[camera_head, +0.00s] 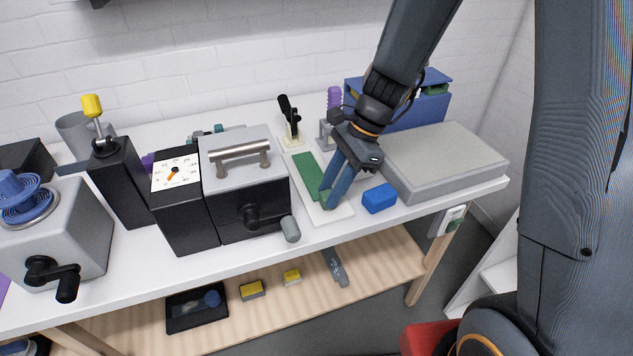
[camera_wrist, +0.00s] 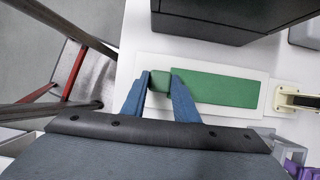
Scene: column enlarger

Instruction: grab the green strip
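The green strip (camera_wrist: 215,88) lies flat on a white board (camera_wrist: 230,121) on the bench. It also shows in the head view (camera_head: 308,172), left of my gripper's fingers. In the wrist view its left end has a raised green block, which sits between the two blue fingertips of my gripper (camera_wrist: 161,80). The fingers touch or nearly touch both sides of the block, with no clear gap, so my gripper appears shut on it. In the head view my gripper (camera_head: 324,198) reaches down to the board, and the fingers partly hide this end of the strip.
A black-and-grey box with a handle (camera_head: 238,158) stands close left of the board. A blue block (camera_head: 379,198) lies to the right, before a large grey flat box (camera_head: 440,160). A black-handled clamp (camera_head: 290,120) is behind the board. The bench's front edge is close.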

